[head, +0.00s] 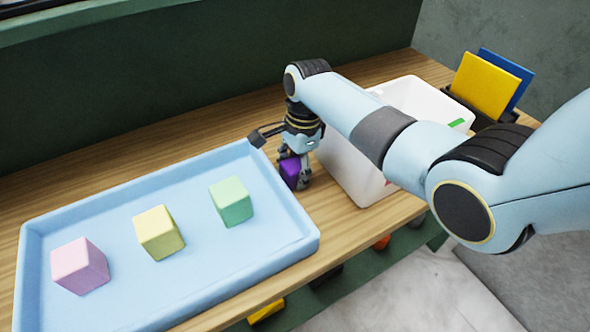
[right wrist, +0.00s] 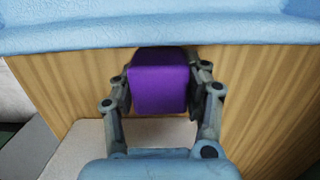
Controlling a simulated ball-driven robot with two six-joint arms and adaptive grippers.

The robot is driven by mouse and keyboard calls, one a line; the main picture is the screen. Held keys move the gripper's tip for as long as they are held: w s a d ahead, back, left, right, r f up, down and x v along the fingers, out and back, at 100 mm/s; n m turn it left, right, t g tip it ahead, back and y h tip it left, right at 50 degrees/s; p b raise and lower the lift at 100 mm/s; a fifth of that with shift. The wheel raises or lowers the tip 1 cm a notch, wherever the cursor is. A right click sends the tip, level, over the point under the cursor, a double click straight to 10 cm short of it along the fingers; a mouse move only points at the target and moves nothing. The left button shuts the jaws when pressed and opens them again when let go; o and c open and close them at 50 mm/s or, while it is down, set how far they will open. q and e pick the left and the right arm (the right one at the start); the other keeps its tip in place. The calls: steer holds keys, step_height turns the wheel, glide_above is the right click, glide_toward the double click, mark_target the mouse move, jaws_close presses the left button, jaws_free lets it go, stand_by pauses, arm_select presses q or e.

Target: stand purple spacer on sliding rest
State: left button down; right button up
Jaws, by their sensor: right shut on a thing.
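The purple spacer (head: 290,172) is a block between the fingers of my right gripper (head: 293,178), in the gap between the blue tray and the white bin. In the right wrist view the purple spacer (right wrist: 159,88) sits between both fingers of the right gripper (right wrist: 162,88), which is shut on it. Whether the block touches the wooden counter or hangs just above it, I cannot tell. I cannot make out a sliding rest in either view. My left gripper is not in view.
A blue tray (head: 120,312) holds a pink cube (head: 80,266), a yellow cube (head: 158,232) and a green cube (head: 231,201). A white bin (head: 352,168) stands right of my gripper. Yellow (head: 485,85) and blue (head: 520,70) panels stand at the back right.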

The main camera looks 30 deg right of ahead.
steer(key=o, duration=1.2)
steer(key=shift+f, duration=0.1)
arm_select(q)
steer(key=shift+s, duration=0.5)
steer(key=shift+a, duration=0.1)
